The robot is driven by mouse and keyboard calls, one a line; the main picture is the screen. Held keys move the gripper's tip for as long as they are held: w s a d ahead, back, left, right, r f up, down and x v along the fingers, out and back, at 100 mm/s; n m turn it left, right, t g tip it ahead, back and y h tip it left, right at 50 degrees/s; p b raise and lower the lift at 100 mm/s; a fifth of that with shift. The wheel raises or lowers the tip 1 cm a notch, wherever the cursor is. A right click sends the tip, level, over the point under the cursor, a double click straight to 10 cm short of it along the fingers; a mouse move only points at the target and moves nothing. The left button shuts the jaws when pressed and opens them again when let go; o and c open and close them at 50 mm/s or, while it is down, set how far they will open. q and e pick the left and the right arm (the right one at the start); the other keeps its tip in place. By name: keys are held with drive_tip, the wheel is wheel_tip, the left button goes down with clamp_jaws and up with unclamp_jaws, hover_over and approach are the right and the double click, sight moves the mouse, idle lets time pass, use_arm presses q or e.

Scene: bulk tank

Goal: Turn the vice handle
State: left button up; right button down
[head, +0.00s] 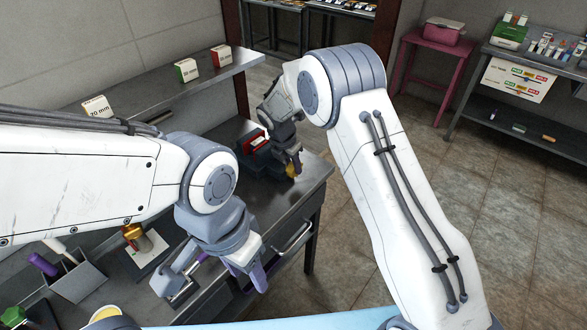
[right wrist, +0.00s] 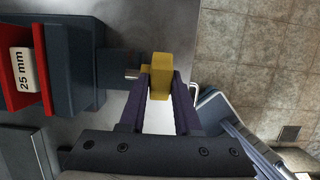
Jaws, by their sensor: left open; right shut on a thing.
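The dark vice (head: 267,164) with red jaws stands at the far right end of the bench. In the right wrist view its body (right wrist: 72,65) is at the left, and a white block marked 25 mm (right wrist: 23,70) sits at the red jaw (right wrist: 37,50). The yellow vice handle (right wrist: 160,76) sticks out on the side away from the jaws. My right gripper (right wrist: 160,85) is shut on the handle, one finger on each side; it also shows in the head view (head: 291,168). My left gripper (head: 247,277) is open and empty over the bench's front edge.
A shelf behind the bench carries several labelled boxes (head: 187,70). A grey holder (head: 78,278) with tools and a small plate (head: 142,252) with a brass-coloured part lie at the left. A drawer handle (head: 296,237) projects from the bench front. Floor is open at the right.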

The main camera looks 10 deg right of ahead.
drive_tip(key=t+h+b, duration=0.1)
drive_tip(key=b, duration=0.3)
drive_tip(key=shift+s+a+f+t+h, duration=0.2)
drive_tip(key=shift+f+t+h, duration=0.1)
drive_tip(key=shift+t+h, duration=0.1)
drive_tip(key=shift+r+t+h+b, duration=0.2)
drive_tip(key=shift+t+h+b, duration=0.2)
drive_tip(key=shift+b, duration=0.55)
drive_tip(key=c, duration=0.6)
unclamp_jaws()
drive_tip(key=shift+r, duration=0.1)
drive_tip(key=v, duration=1)
drive_tip(key=shift+s, duration=0.15)
drive_tip(key=shift+a+r, duration=0.1)
